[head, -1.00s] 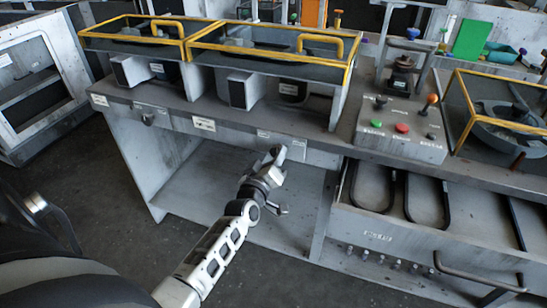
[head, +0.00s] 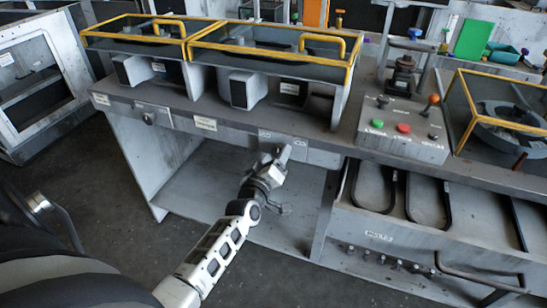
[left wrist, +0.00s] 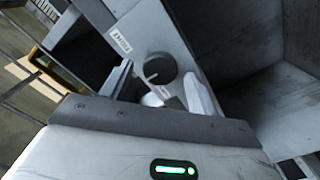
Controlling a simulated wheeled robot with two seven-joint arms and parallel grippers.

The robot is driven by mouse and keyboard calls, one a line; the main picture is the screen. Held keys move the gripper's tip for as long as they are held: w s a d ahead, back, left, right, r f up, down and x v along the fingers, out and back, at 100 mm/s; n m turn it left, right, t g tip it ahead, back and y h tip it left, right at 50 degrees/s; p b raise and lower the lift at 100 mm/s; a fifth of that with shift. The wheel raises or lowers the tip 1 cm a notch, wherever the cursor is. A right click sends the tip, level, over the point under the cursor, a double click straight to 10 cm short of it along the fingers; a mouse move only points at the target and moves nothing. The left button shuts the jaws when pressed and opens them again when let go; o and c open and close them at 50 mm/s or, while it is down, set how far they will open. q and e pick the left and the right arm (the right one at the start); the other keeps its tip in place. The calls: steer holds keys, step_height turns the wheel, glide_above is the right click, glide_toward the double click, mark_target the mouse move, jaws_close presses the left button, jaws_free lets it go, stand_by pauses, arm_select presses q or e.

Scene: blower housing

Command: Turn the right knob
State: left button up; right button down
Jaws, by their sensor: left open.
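The right knob (left wrist: 160,68) is a dark round dial with a pale pointer line, seen in the left wrist view on the grey front panel of the bench. My left gripper (left wrist: 163,88) is open, with one finger to each side of the knob's lower part in that view. I cannot tell whether the fingers touch it. In the head view my left gripper (head: 279,154) is at the bench's front edge and hides the knob. The left knob (head: 148,118) shows further left on the same edge. My right gripper is not in view.
Two yellow-framed covers (head: 190,40) stand on the bench above the panel. A control box (head: 403,128) with green and red buttons and an orange-tipped lever is to the right. An open drawer (head: 345,222) with belts juts out below it. The floor in front is clear.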

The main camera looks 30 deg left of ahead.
arm_select(q)
steer(key=v, duration=1.6)
steer(key=shift+f, duration=0.1)
steer(key=s+d+f+m+g+h, duration=0.3)
steer(key=s+d+f+m, duration=0.1)
steer(key=d+m, duration=0.3)
steer(key=s+d+f+m+g+h, duration=0.4)
steer(key=s+d+m, duration=0.1)
steer(key=d+m, duration=0.2)
steer(key=shift+d+f, duration=0.35)
steer(key=shift+d, duration=0.5)
